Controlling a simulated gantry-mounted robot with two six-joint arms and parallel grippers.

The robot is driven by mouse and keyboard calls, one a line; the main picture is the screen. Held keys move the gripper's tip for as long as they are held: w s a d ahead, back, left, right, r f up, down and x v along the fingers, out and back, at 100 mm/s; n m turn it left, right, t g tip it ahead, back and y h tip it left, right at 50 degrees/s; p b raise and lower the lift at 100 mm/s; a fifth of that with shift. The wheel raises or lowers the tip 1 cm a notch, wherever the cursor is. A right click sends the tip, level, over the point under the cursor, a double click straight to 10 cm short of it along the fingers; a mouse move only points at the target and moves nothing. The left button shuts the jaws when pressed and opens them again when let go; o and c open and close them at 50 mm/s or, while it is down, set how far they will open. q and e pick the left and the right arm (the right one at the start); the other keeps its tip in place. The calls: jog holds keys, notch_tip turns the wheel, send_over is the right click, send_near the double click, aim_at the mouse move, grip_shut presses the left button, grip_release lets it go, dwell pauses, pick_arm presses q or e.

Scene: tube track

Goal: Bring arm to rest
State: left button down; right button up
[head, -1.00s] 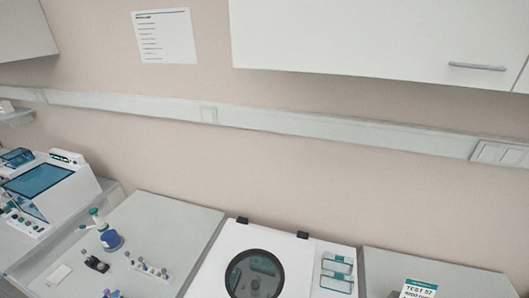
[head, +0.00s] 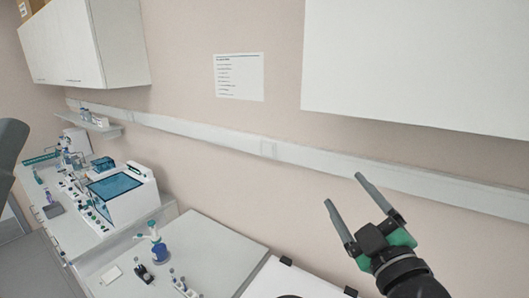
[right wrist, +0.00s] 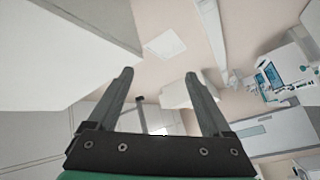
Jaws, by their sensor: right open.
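My right gripper (head: 345,195) is raised at the lower right of the head view, in front of the wall and above the bench. Its two grey fingers are spread apart with nothing between them. In the right wrist view the same gripper (right wrist: 160,85) shows both fingers apart and empty. My left gripper does not show.
A white wall cabinet (head: 420,65) hangs at the upper right, beyond my right gripper; another cabinet (head: 85,45) hangs at the upper left. A lab machine (head: 120,195) stands on the left bench. A blue-and-white bottle (head: 158,250) and small tubes stand on the middle bench (head: 215,240).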

jog(key=s+d+r+m+t+h, duration=0.1)
jog(key=s+d+r+m+t, duration=0.1)
jog(key=s+r+m+t, duration=0.5)
jog(key=s+r+m, duration=0.4)
jog(key=s+r, duration=0.6)
jog(key=s, duration=0.3)
jog(key=shift+s+d+r+t, duration=0.2)
jog(key=shift+s+t, duration=0.15)
jog(key=shift+t, duration=0.05)
notch_tip(320, 180, down, 33)
jog(key=b, duration=3.3)
